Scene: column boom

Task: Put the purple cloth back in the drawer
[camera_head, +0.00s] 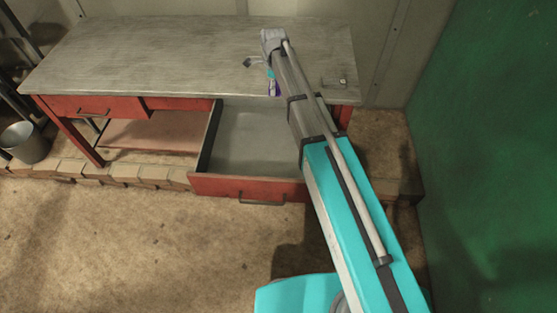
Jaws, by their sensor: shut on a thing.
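The purple cloth (273,89) shows as a small patch just left of my boom, over the workbench top in the picture. My gripper (271,78) is at the far end of the boom, small and partly hidden by it, and is shut on the cloth. The open drawer (247,187) is pulled out at the front of the bench, below the gripper in the picture. Its grey inside looks empty where I can see it; my boom covers its right side. How high the cloth is above the bench is hard to tell.
The workbench (130,60) has a mostly bare grey top, with a small metal item (342,82) at its right. A shut red drawer (95,107) is at the left. A metal bucket (23,142) stands far left. A green wall (485,150) bounds the right.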

